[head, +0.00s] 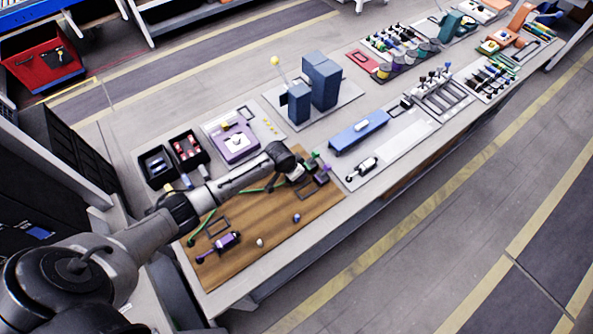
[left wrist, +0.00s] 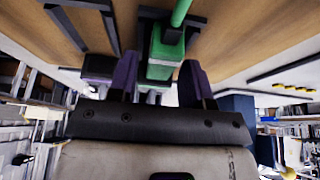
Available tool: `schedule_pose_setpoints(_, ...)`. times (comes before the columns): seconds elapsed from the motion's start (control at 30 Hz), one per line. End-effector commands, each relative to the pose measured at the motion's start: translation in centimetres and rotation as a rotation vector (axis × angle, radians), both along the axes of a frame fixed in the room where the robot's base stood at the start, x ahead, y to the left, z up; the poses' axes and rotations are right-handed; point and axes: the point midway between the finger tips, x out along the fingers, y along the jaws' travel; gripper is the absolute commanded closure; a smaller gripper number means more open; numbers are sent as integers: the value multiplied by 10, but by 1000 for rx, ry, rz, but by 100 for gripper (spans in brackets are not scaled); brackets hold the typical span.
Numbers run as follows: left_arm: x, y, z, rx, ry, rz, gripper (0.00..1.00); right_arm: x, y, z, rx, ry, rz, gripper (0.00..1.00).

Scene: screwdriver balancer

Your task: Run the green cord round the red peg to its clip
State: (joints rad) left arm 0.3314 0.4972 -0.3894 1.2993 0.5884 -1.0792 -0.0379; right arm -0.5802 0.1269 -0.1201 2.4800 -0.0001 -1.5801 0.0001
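The green cord (head: 199,227) lies on the wooden board (head: 285,238) and runs rightward, passing partly behind my left arm. My left gripper (head: 302,175) is low over the board's far right part. In the left wrist view, a green block with a thick green cord (left wrist: 180,12) leading out of it fills the gap between the dark purple fingers of my left gripper (left wrist: 159,82), which look shut on it. Two small pegs, one whitish (head: 260,242) and one bluish (head: 297,217), stand on the board. I cannot make out a red peg or the green clip. My right gripper is not in view.
A purple block (head: 228,241) with a handle-like end lies at the board's front left. Black bins (head: 157,167) and a purple fixture (head: 235,142) stand behind the board. A blue bar (head: 358,132) lies to the right. The board's front right is mostly clear.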

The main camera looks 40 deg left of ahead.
Motion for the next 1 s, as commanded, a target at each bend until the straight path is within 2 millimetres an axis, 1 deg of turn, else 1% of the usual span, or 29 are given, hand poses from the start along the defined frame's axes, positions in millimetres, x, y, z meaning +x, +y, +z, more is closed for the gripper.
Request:
schedule_pose_setpoints(0.03, 0, 0, 0, 0, 0, 0, 50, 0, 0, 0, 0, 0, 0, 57)
schedule_pose_setpoints(0.1, 0, 0, 0, 0, 0, 0, 45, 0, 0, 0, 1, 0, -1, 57)
schedule_pose_setpoints(0.33, 0, 0, 1, 0, 0, 0, 45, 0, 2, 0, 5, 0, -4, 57)
schedule_pose_setpoints(0.47, -3, 2, 10, 1, -1, 0, 45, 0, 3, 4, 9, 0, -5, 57)
schedule_pose_setpoints(0.57, -9, 3, 25, 1, -2, -1, 45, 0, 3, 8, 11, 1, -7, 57)
schedule_pose_setpoints(0.8, -27, 7, 70, 1, -2, -1, 45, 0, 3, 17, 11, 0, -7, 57)
schedule_pose_setpoints(1.0, -40, 10, 101, 2, -2, -1, 45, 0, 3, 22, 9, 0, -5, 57)
